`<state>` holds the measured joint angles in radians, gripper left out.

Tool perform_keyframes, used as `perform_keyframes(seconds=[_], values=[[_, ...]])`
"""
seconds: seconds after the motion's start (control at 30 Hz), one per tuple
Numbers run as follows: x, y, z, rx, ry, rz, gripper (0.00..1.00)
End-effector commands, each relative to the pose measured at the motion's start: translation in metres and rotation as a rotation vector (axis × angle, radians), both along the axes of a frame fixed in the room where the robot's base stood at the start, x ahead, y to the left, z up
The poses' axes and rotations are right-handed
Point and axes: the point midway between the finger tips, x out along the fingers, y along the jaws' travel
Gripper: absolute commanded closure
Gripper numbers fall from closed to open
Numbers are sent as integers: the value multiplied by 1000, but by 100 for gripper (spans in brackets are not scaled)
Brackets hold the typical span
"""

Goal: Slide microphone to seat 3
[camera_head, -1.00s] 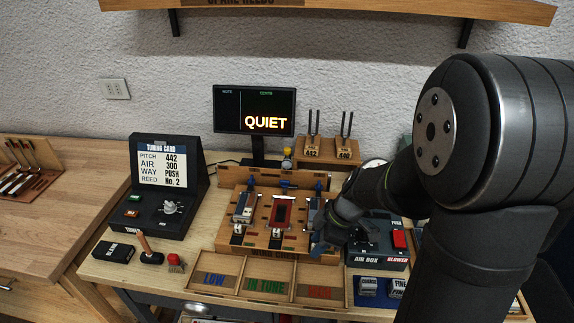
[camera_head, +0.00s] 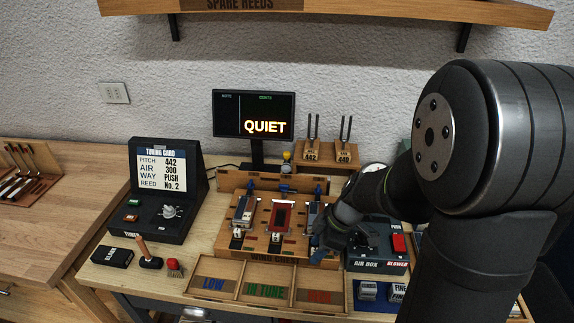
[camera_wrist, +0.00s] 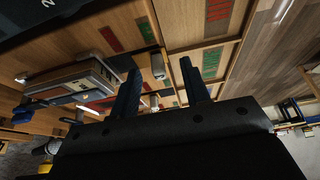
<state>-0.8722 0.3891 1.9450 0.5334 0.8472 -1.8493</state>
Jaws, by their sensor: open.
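The wooden wind chest (camera_head: 229,244) has three reed places in a row. The left one holds a grey block (camera_head: 244,210), the middle one a red-framed piece (camera_head: 281,215), and the right one a grey block (camera_head: 314,211) partly hidden by my arm. A small yellow-topped piece (camera_head: 286,156) stands behind the chest; it may be the microphone, but I cannot tell surely. My gripper (camera_head: 321,249) is low at the chest's front right. In the wrist view my gripper (camera_wrist: 159,72) is open, its two dark fingers apart, with a small silvery fitting (camera_wrist: 158,66) seen between them.
Trays marked LOW (camera_head: 213,294) and IN TUNE (camera_head: 266,303) lie in front of the chest. The air box (camera_head: 376,262) stands close on the right. The monitor (camera_head: 254,113) reads QUIET. Two tuning forks (camera_head: 345,129) stand behind the chest.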

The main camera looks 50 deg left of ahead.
Motion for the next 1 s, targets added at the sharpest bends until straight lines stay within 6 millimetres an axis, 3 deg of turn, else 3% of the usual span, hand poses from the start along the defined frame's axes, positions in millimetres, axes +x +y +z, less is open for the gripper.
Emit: perform_keyframes(seconds=[0.17, 0.37, 0.5, 0.7, 0.83, 1.0], values=[[-1, 8, 21, -30, 6, 0, 57], [45, 79, 82, -31, -5, -197, 57], [75, 126, 135, -31, -13, -369, 57], [104, 176, 208, -18, -14, -610, 57], [113, 193, 240, -7, -7, -720, 57], [118, 201, 256, -1, -2, -783, 57]])
